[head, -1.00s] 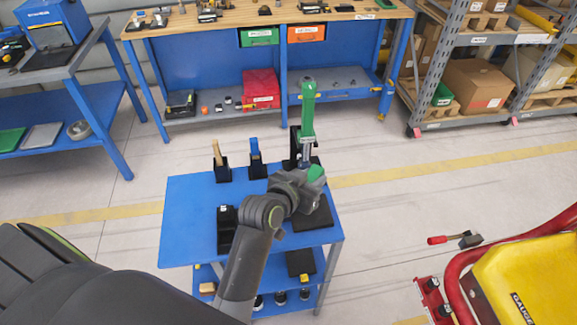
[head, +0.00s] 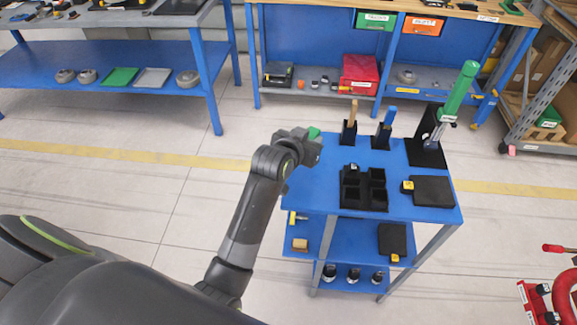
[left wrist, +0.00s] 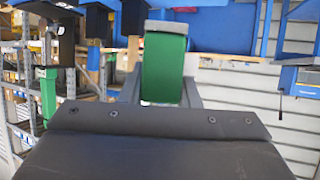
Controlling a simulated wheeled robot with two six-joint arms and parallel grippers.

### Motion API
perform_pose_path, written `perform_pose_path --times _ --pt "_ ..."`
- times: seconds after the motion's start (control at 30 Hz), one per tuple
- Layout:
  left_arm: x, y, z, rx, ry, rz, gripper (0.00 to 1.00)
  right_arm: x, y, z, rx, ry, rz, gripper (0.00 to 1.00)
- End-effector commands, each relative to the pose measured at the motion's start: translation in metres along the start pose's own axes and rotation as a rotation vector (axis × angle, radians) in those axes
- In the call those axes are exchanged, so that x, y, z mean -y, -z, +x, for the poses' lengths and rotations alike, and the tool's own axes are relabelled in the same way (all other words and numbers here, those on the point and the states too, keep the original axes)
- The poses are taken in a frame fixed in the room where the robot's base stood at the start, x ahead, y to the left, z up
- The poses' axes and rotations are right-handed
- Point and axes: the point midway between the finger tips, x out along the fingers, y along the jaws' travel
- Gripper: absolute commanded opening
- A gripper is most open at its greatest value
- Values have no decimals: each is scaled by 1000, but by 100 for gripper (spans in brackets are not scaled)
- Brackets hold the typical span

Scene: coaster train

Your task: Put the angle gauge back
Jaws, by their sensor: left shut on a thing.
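My left gripper (head: 306,148) is above the left edge of the blue cart's top. In the left wrist view a green piece (left wrist: 164,68), apparently the angle gauge, sits between the grey fingers, which are shut on it. Only a small green part (head: 314,132) shows in the head view; most of the piece is hidden by the gripper. A black holder with several compartments (head: 363,190) stands on the cart top (head: 316,186), right of the gripper and apart from it. My right gripper is out of view.
The cart also carries a wooden-handled tool (head: 353,112) and a blue-handled tool (head: 389,116) in black stands, a green-lever device (head: 459,88) and a black pad (head: 433,191). Blue benches stand behind. The floor left of the cart is clear.

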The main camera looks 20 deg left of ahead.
Motion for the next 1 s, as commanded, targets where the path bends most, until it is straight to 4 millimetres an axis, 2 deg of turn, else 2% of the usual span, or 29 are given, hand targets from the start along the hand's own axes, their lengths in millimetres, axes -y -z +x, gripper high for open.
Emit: perform_pose_path --times 0.1,0.53,0.63,1.0 --pt "0 -23 10 7 -1 -2 3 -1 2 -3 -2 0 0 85" --pt "0 -71 33 3 -1 0 3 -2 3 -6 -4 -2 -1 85" --pt "0 -78 37 1 0 -1 3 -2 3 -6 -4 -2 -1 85" --pt "0 -81 38 0 -1 -1 3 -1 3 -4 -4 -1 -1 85"
